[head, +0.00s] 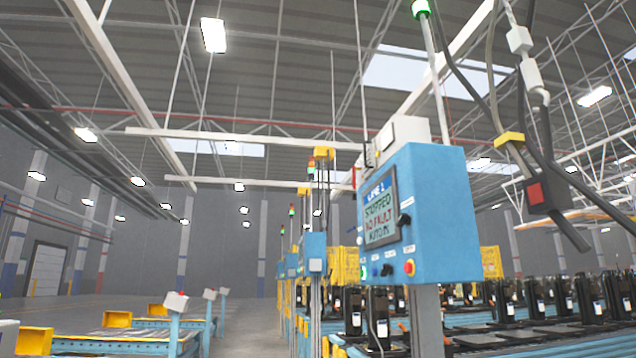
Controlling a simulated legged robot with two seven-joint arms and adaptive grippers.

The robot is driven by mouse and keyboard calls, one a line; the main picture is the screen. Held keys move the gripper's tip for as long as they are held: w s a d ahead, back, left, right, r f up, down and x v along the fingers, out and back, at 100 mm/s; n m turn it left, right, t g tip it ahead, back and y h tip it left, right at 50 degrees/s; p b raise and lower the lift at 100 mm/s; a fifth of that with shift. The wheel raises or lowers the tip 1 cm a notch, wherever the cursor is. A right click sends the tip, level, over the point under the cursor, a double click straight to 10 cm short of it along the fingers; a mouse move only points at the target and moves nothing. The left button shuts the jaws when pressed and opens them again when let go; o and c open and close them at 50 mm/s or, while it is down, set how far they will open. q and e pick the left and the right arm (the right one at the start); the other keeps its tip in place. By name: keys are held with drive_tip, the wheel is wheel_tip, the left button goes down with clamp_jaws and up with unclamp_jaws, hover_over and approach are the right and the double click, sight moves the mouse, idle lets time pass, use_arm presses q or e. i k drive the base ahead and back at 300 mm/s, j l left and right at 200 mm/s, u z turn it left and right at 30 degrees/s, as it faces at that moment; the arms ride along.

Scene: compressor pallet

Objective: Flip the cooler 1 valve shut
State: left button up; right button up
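I see no valve that I can identify as the cooler 1 valve in the head view. Neither of my grippers is in view. A blue control box (443,220) stands close on a grey post, right of the middle. Its screen (379,209) reads LINE 1, STOPPED, NO FAULT and a last line that looks like AUTO.
Blue conveyor lines with black upright units (380,312) run behind the control box at right. A dark device with a red square (536,193) hangs from cables at upper right. Low blue frames (175,335) stand at left. Floor (250,325) shows between them.

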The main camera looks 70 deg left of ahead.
sight(354, 168)
drive_tip(key=j+u, duration=0.25)
drive_tip(key=i+j+u, duration=0.2)
drive_tip(key=j, duration=0.25)
drive_tip(key=j+u, duration=0.25)
drive_tip(key=i+j+u, duration=0.2)
drive_tip(key=j, duration=0.2)
